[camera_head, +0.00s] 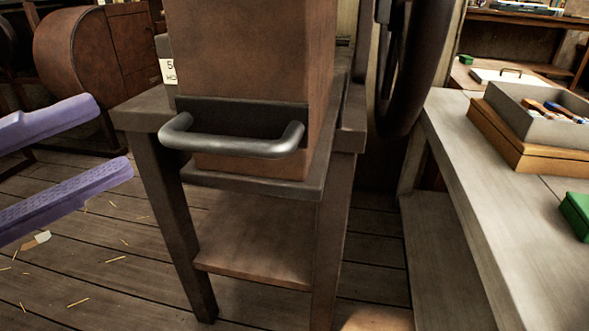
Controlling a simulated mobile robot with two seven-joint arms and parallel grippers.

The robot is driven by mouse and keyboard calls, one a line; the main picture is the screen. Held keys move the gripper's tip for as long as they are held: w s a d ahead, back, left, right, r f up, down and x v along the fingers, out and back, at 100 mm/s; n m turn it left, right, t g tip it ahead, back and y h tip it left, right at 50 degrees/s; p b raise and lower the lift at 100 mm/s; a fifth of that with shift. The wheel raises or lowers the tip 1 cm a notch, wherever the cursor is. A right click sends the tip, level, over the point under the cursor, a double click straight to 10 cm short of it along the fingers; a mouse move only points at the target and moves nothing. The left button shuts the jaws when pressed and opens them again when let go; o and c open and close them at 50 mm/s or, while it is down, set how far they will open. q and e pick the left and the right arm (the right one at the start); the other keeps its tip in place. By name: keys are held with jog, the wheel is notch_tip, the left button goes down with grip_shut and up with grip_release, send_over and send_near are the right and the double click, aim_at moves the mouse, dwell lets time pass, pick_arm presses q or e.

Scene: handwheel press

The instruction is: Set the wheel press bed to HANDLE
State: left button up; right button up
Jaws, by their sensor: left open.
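A tall brown press block (250,50) stands on a dark wooden stand (145,113). A dark grey bar handle (235,144) sticks out from the block's lower front. Part of a dark handwheel (415,75) shows to the right of the block, cut off by the top edge. A small pale label (167,72) at the block's left is partly hidden, so I cannot read it fully. My left gripper (112,135) is at the left edge, its two purple fingers apart and empty. It is left of the handle and does not touch it. My right gripper is not in view.
A grey workbench (465,190) at right holds a wooden box with a grey tray (535,121) and a green object (577,214). A rounded brown cabinet (75,60) stands at back left. The stand has a lower shelf (260,245). Floorboards with scattered straw are open at lower left.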

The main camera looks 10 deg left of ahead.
aim_at(212, 149)
pick_arm(q)
jog(key=shift+m+g+h, duration=0.5)
jog(key=shift+m+g, duration=0.2)
jog(key=shift+m, duration=0.1)
jog(key=w+d, duration=0.2)
jog(key=w+d+f, duration=0.1)
jog(key=w+d, duration=0.1)
jog(key=d, duration=0.1)
jog(key=w+d, duration=0.2)
jog(key=d, duration=0.1)
jog(key=shift+d+f+b, duration=0.1)
jog(key=shift+f+b, duration=0.2)
grip_shut()
dwell(0.5)
